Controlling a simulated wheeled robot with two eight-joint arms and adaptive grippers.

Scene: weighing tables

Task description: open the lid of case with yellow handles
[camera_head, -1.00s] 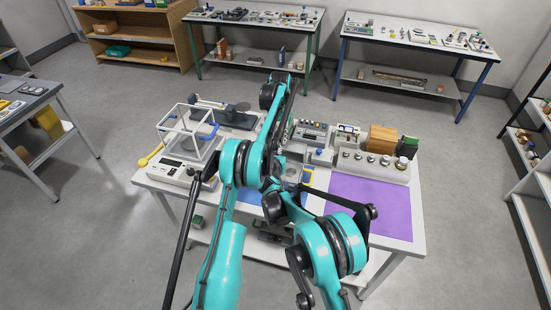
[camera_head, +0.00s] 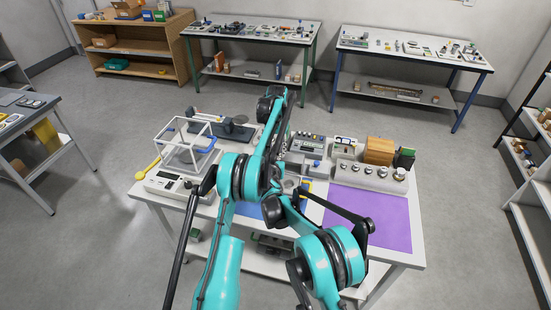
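I see no case that I can clearly tell has yellow handles. A clear-walled case with a white frame (camera_head: 186,146) stands at the left of the table, with a yellow rod (camera_head: 153,167) on its left and a blue bar on its right. A small yellow-edged thing (camera_head: 306,187) shows partly behind my arms near the table's middle, too hidden to name. My teal arms cross the middle of the picture. I cannot make out the fingertips of either gripper.
The white table (camera_head: 385,258) carries a purple mat (camera_head: 370,217) at right, a row of metal weights on a grey block (camera_head: 372,177), a wooden block (camera_head: 379,151) and a white balance unit (camera_head: 172,186). My arms hide the table's middle. Open floor surrounds the table.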

